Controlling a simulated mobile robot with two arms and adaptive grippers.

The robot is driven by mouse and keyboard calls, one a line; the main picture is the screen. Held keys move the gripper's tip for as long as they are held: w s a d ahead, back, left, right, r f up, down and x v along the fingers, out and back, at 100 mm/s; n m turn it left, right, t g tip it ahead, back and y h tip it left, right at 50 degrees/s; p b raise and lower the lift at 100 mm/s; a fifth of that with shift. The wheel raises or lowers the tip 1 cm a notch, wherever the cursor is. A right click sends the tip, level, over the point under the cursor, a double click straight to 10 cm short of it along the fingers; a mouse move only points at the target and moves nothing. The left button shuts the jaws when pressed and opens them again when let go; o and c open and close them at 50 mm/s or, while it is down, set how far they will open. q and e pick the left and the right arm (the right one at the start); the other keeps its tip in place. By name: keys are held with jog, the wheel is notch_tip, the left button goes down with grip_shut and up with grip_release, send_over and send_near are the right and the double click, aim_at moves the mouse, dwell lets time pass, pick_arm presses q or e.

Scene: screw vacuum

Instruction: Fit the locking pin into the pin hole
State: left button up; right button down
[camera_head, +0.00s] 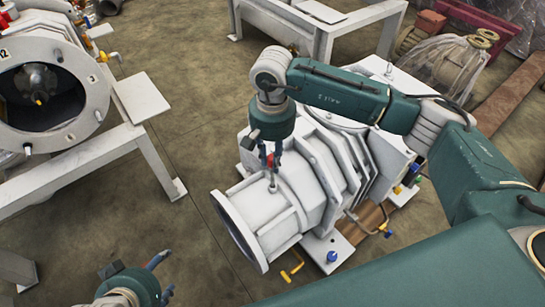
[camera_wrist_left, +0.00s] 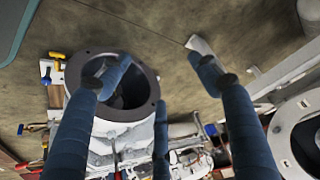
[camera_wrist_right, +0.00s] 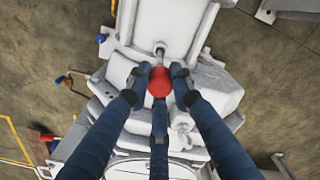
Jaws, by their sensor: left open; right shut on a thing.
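The white screw vacuum pump (camera_head: 290,180) stands on the floor, with its round flange toward the lower left. My right gripper (camera_head: 273,166) points down over the pump's top and is shut on the locking pin, whose red head (camera_wrist_right: 159,82) shows between its three fingers. Just beyond the red head is a small metal fitting (camera_wrist_right: 160,48) on the pump's top; it also shows below the fingers in the head view (camera_head: 272,187). I cannot tell whether the pin's tip is in the hole. My left gripper (camera_head: 163,277) is open and empty, low at the left, apart from the pump.
A second pump with a wide round opening (camera_head: 42,98) sits on a white frame at the left. Another white frame (camera_head: 322,28) stands behind. A brown beam (camera_head: 500,105) lies at the right. Floor (camera_head: 150,225) between the left frame and the pump is clear.

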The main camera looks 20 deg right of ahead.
pick_arm(q)
jog(key=shift+t, duration=0.9)
jog(key=shift+w+d+r+b, duration=0.2)
jog(key=shift+w+r, duration=0.1)
jog(key=shift+w, duration=0.4)
jog(key=shift+w+d+r+b, duration=0.1)
jog(key=shift+w+d+r, duration=0.15)
jog(key=shift+w, duration=0.4)
jog(key=shift+w+d+r+b, duration=0.2)
jog(key=shift+w+r, duration=0.1)
jog(key=shift+w, duration=0.4)
pick_arm(e)
jog(key=shift+f, duration=0.6)
pick_arm(q)
jog(key=shift+w+d+r+h, duration=0.1)
jog(key=shift+w+r+h, duration=0.15)
jog(key=shift+w+h, duration=0.1)
jog(key=shift+w+d+r+t, duration=0.25)
jog(key=shift+w+r+t, duration=0.35)
jog(key=shift+w, duration=0.1)
pick_arm(e)
jog(key=shift+f, duration=0.25)
pick_arm(q)
jog(key=shift+w+d+r, duration=0.1)
jog(key=shift+w+r, duration=0.05)
jog(key=shift+w, duration=0.1)
